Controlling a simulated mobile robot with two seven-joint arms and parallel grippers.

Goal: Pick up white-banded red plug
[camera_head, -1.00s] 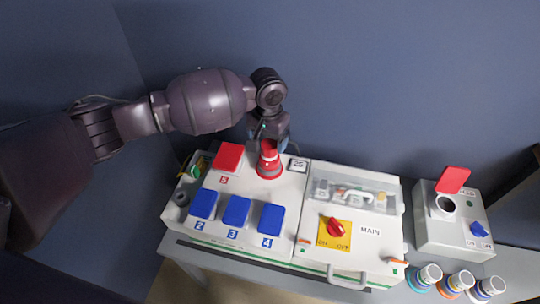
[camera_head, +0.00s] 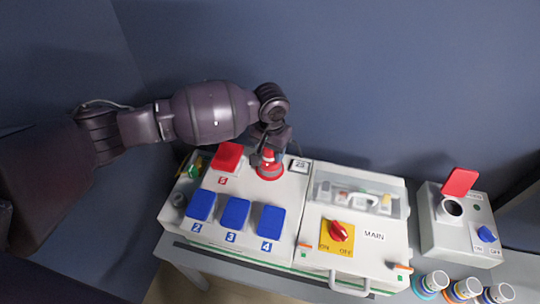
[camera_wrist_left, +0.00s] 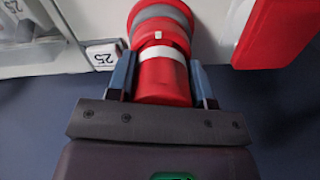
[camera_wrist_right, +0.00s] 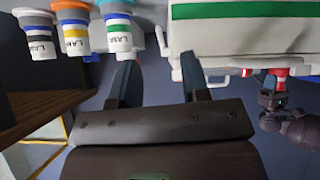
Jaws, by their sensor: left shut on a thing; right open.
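The white-banded red plug (camera_head: 269,168) stands at the back of the white socket box (camera_head: 262,196), beside a raised red lid. In the left wrist view the plug (camera_wrist_left: 165,80) shows its red body, a white band and a grey ring towards the box. My left gripper (camera_head: 268,151) is shut on the plug, with one finger on each side of its body (camera_wrist_left: 160,78). The plug's far end is hidden, and I cannot tell whether it still touches its socket. My right gripper (camera_wrist_right: 160,75) is open and empty in the right wrist view, below the box's edge.
The box has a red lid (camera_head: 228,156), several blue lids (camera_head: 235,213) and a red MAIN switch (camera_head: 340,231). A smaller grey box (camera_head: 458,238) stands at right. Three labelled cups (camera_head: 467,288) stand near the front right. A dark blue wall (camera_head: 380,90) is behind.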

